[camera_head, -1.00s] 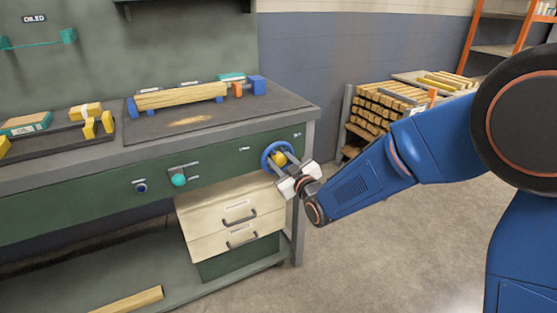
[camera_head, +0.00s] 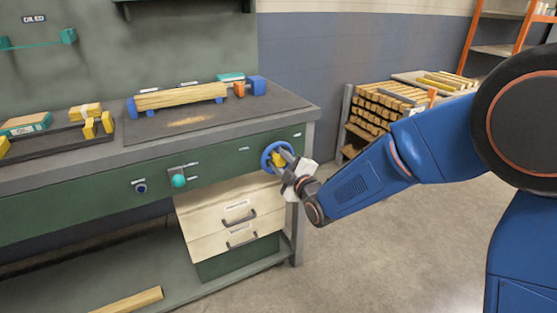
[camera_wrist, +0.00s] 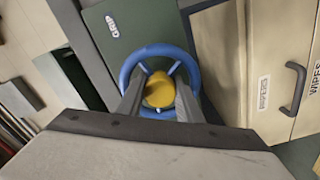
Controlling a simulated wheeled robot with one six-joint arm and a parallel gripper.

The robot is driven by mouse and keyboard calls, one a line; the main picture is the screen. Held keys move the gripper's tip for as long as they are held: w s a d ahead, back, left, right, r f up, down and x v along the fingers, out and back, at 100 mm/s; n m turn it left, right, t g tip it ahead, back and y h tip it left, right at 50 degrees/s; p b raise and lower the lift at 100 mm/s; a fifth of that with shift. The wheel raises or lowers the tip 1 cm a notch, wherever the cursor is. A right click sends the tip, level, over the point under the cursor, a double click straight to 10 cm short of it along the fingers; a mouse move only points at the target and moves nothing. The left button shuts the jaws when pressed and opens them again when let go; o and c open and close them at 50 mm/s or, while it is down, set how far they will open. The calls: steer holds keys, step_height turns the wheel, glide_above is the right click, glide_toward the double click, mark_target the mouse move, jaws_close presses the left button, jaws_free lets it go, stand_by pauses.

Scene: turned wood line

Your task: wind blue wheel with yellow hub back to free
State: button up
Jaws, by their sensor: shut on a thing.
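The blue wheel (camera_head: 266,155) with its yellow hub (camera_head: 278,159) is mounted on the green front panel of the workbench, near its right end. It also shows in the wrist view as a blue rim (camera_wrist: 158,50) around the yellow hub (camera_wrist: 159,90). My gripper (camera_head: 283,157) is at the wheel, coming from the front right. In the wrist view my gripper (camera_wrist: 160,92) has one finger on each side of the hub, shut on it. Any mark showing the wheel's angle is not visible.
A teal knob (camera_head: 178,181) and a dark blue button (camera_head: 141,188) are on the panel to the left. Cream drawers (camera_head: 230,215) hang below. A wooden beam (camera_head: 180,97) lies on the bench between blue supports. A rack of wood (camera_head: 390,110) stands right.

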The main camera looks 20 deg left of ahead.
steer(key=shift+f, duration=0.15)
stand_by(0.4)
steer(key=o, duration=0.8)
steer(key=shift+c, duration=0.2)
